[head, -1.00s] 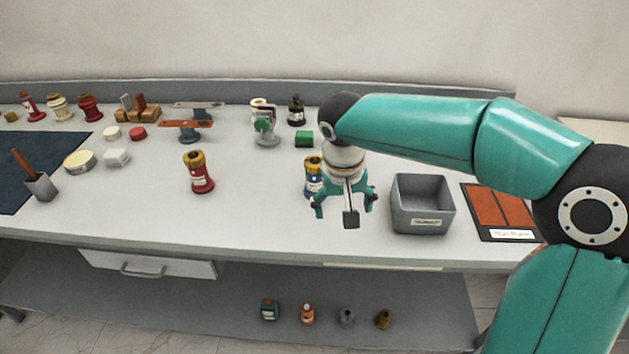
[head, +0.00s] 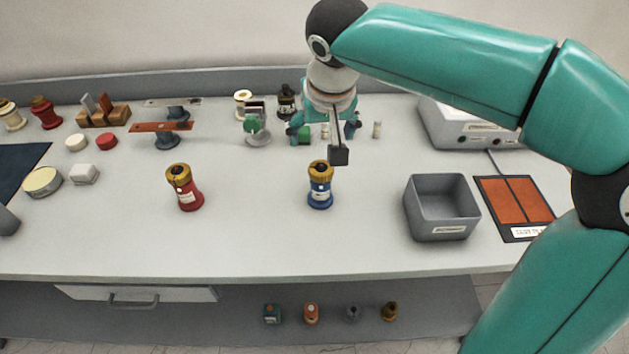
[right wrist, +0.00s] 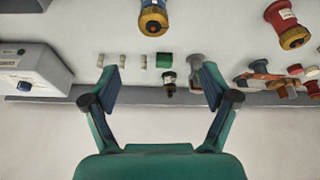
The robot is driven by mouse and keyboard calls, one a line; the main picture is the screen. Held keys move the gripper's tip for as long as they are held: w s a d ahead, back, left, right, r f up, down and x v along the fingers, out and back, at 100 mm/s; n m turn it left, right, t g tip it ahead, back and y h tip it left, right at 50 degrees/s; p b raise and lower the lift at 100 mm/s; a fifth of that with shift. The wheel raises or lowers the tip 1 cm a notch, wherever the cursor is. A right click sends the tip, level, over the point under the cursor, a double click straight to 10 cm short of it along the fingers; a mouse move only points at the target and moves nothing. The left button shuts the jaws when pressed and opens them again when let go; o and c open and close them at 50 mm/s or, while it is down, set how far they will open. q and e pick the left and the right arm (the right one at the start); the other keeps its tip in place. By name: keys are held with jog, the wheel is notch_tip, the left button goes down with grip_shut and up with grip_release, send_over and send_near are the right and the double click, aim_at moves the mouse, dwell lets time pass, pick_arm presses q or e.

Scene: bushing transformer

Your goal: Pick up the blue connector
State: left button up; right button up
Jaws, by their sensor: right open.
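The blue connector (head: 320,186) stands upright on the table, a blue body with a brass-coloured top and a white label. In the right wrist view the blue connector (right wrist: 153,20) is at the top edge, partly cut off. My right gripper (head: 324,130) is open and empty, above the table behind the blue connector and apart from it. Its two fingers (right wrist: 160,85) are spread wide in the right wrist view, with nothing between them touching. My left gripper is not in view.
A red connector (head: 185,188) stands to the left. A grey bin (head: 442,232) is to the right, beside an orange-panelled mat (head: 515,205). A grey box device (head: 470,130) is at the back right. A green block (head: 304,136) is near my gripper. Table around the blue connector is clear.

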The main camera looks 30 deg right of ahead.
send_near(321, 167)
jog(key=x, duration=0.5)
jog(key=shift+w+a, duration=0.15)
jog(key=shift+a, duration=0.2)
jog(key=x, duration=0.1)
jog(key=p+x, duration=0.1)
jog(key=x, duration=0.1)
jog(key=p+x, duration=0.1)
jog(key=shift+d+f, duration=0.4)
jog(key=shift+d, duration=0.05)
jog(key=shift+f, duration=0.3)
jog(key=shift+r, duration=0.1)
grip_shut()
